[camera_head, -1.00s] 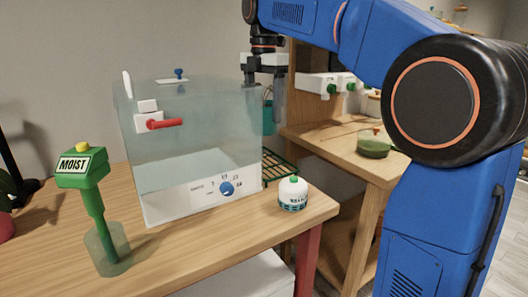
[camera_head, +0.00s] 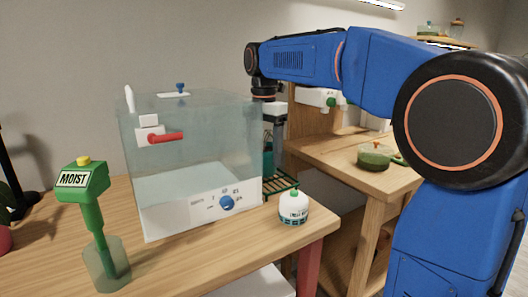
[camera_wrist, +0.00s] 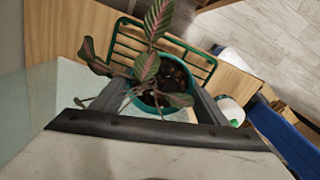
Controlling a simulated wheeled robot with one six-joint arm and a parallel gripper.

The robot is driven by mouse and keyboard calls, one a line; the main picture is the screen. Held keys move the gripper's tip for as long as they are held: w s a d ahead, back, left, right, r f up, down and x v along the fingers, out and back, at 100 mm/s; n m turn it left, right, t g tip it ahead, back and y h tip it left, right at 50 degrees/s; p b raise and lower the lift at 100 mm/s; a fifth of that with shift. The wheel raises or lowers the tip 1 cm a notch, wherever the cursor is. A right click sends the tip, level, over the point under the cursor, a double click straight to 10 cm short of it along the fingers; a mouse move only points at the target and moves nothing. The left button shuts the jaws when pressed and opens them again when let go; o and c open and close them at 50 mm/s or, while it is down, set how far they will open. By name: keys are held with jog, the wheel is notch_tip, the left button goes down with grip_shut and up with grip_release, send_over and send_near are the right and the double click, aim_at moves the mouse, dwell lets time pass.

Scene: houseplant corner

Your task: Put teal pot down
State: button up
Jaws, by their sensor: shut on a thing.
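The teal pot (camera_head: 268,161) is held upright behind the right end of the clear box, partly seen through its wall. My gripper (camera_head: 270,140) is shut on it from above. In the wrist view the pot (camera_wrist: 148,107) sits between the two fingers of my gripper (camera_wrist: 160,98), with dark soil and a plant with red-veined green leaves (camera_wrist: 146,66). A green wire rack (camera_head: 284,184) lies on the table below the pot; it also shows in the wrist view (camera_wrist: 127,42). I cannot tell whether the pot's base touches the rack.
The clear box with a white base (camera_head: 180,214) and red handle (camera_head: 166,138) stands close left of my gripper. A white round timer-like item (camera_head: 293,208) stands in front of the rack. A green moisture meter (camera_head: 92,205) stands at left. A second table (camera_head: 340,160) holds a green pot (camera_head: 374,157).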

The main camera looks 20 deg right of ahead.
jog(key=shift+f, duration=0.1)
jog(key=o, duration=1.3)
notch_tip(320, 180, up, 12)
jog(key=shift+r, duration=0.1)
jog(key=shift+s, duration=0.1)
